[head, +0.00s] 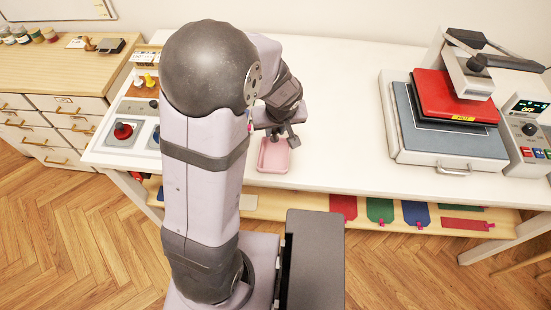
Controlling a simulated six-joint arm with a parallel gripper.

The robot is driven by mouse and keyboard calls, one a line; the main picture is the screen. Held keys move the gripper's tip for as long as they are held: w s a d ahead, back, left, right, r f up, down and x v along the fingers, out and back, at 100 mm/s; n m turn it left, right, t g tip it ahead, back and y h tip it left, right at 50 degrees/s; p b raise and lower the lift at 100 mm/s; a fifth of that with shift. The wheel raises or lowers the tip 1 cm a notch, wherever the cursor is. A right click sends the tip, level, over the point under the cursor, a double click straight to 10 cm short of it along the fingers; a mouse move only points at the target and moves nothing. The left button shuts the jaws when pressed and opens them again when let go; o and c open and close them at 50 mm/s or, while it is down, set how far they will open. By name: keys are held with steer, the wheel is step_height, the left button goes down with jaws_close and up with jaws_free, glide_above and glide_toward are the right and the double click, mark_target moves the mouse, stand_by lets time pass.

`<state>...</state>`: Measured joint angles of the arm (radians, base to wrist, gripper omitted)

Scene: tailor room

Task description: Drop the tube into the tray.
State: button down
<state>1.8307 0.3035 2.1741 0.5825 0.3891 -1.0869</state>
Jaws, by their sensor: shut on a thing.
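The pink tray (263,156) is a small, shallow, square dish near the front edge of the white table, just right of my upright arm link. My gripper (284,137) is over the tray's back edge, pointing down, its two dark fingertips showing. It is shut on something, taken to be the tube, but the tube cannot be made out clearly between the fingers. A small coloured bit (250,123) shows beside my arm, left of the gripper; I cannot tell what it is. The visible tray floor looks empty.
A heat press (440,145) with a red plate stands on the right of the white table (335,110). A control box with a red knob (123,131) is at the left. The table between tray and press is clear. Coloured cards (380,210) lie on the lower shelf.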

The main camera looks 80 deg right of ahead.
steer(key=shift+f, duration=0.5)
steer(key=c, duration=1.5)
jaws_free()
steer(key=shift+o, duration=0.2)
steer(key=shift+r, duration=0.2)
steer(key=b+v, duration=0.1)
steer(key=v, duration=0.6)
